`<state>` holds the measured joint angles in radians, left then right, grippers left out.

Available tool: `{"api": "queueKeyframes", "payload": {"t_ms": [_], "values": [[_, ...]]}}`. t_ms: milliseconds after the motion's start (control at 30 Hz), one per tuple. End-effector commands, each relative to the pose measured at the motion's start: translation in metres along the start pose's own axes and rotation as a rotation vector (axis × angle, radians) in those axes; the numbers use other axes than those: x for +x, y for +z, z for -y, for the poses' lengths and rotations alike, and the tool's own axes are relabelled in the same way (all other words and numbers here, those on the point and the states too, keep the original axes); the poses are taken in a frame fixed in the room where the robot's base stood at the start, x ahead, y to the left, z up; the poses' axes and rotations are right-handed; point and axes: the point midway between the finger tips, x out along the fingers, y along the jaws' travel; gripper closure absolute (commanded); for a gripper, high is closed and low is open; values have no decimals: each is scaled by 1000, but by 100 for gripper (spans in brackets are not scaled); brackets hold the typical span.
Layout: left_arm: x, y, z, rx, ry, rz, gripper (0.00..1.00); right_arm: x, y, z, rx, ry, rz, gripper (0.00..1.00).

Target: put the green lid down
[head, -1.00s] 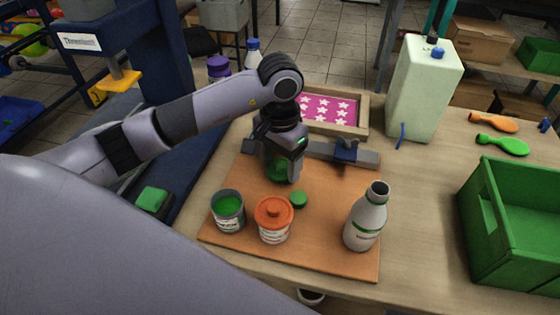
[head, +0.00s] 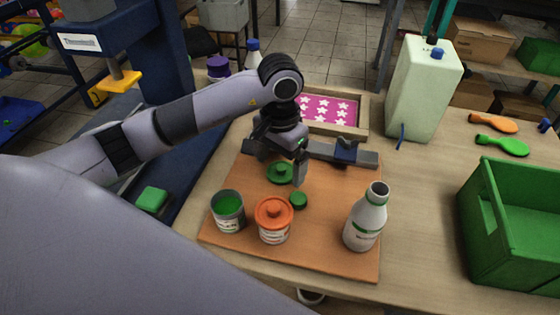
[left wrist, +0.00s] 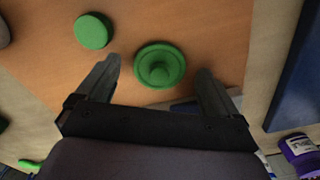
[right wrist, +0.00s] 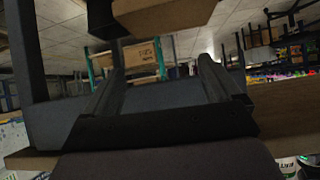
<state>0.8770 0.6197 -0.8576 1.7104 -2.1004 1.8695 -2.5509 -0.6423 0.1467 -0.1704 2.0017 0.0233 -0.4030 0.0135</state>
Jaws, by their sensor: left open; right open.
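The green lid (head: 280,173), a round disc with a knob on top, lies on the brown board (head: 325,215). It also shows in the left wrist view (left wrist: 160,65), flat on the board. My left gripper (head: 278,165) is open just above the lid, its fingers apart on either side and not touching it in the left wrist view (left wrist: 158,78). An open can with green inside (head: 228,212) stands at the board's front left. My right gripper (right wrist: 160,75) is open and empty, away from the board.
An orange-lidded jar (head: 273,220), a small green cap (head: 298,200) and a grey bottle (head: 366,217) stand near the lid. A squeegee-like bar (head: 345,152) lies behind. A green crate (head: 510,225) is at the right. Bare table lies between the bottle and crate.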

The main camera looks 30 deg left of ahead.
Motion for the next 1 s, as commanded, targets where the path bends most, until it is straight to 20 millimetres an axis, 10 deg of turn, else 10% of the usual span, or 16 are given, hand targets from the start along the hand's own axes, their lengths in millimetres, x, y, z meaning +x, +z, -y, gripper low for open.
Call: {"api": "queueKeyframes", "payload": {"t_ms": [500, 1000], "values": [[-101, -1, 1, 0, -3, -6, 6, 2, 7, 1, 2, -1, 17, 9], [-116, 0, 0, -1, -1, -3, 6, 1, 4, 1, 2, 0, 8, 9]]}}
